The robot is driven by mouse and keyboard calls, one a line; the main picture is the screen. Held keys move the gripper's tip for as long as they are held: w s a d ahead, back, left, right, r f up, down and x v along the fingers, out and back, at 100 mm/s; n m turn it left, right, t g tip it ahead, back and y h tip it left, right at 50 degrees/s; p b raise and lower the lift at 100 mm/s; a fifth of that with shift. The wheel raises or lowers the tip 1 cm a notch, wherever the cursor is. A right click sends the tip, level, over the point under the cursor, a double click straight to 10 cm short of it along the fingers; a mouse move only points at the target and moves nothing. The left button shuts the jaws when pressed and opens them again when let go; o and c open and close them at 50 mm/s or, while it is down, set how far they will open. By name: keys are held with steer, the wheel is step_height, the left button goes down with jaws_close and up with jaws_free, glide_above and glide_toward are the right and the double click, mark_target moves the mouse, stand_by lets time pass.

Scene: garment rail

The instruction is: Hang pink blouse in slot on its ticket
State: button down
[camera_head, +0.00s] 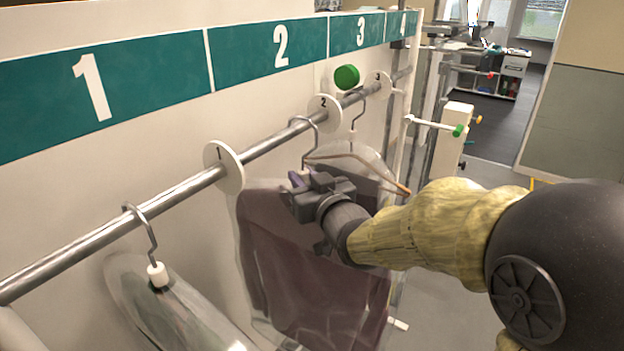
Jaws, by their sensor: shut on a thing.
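My gripper (303,183) is shut on the neck of a hanger just below the rail. A dull mauve-pink garment (310,270) in a clear cover hangs below it, apparently the pink blouse. The metal hook (313,128) above my gripper is at the rail (270,146), between the discs marked 1 (224,166) and 2 (323,107). I cannot tell whether it bears on the rail. My gripper hides the hanger's neck and part of the garment's top. I cannot make out a ticket.
Another hanger hook (148,232) with a clear-covered garment (175,305) is on the rail left of disc 1. A further hook (359,112) hangs between disc 2 and disc 3 (378,83). A teal board (245,65) numbers the sections. A green knob (346,77) sits above the rail.

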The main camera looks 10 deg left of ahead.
mark_target(286, 192)
steer(key=shift+w+a+r+p, duration=0.1)
steer(key=shift+w+a+p, duration=0.25)
steer(key=shift+a, duration=0.4)
steer(key=shift+w+a+f+p, duration=0.1)
steer(key=shift+w+a+p, duration=0.15)
steer(key=shift+a+p, duration=0.4)
steer(key=shift+w+a+r+p, duration=0.1)
steer(key=shift+w+a+p, duration=0.15)
steer(key=shift+a, duration=0.65)
step_height(286, 192, down, 3)
steer(key=b, duration=0.3)
steer(key=shift+w+r, duration=0.1)
steer(key=shift+r, duration=0.05)
steer(key=c, duration=1.2)
jaws_free()
steer(key=shift+o, duration=0.2)
steer(key=shift+d, duration=0.1)
steer(key=b+v, duration=0.6)
steer(key=v, duration=1.1)
steer(key=shift+d, duration=0.1)
